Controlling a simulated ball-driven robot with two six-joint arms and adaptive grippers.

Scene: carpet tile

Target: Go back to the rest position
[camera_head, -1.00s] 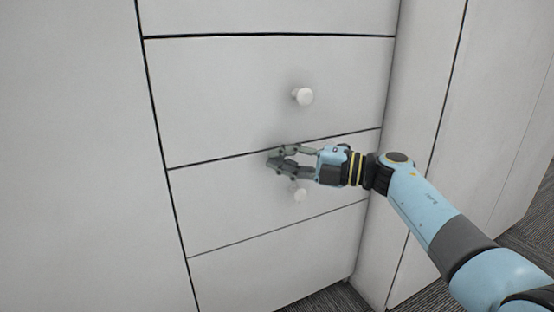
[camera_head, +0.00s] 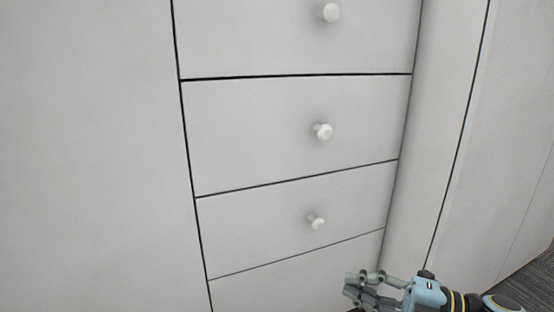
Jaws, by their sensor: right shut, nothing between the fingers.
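My right gripper (camera_head: 352,288) is at the bottom right of the head view, shut and empty, with its fingers pointing left. It shows in front of the lowest visible part of the white cabinet and below the lowest visible knob. Most of my right arm is out of the picture. My left gripper is not in view.
A white drawer cabinet (camera_head: 250,130) fills the view, its drawer fronts all looking closed. Round white knobs show on the upper drawer (camera_head: 331,12), the middle drawer (camera_head: 323,131) and the lower drawer (camera_head: 317,222). Dark carpet (camera_head: 535,270) shows at the lower right.

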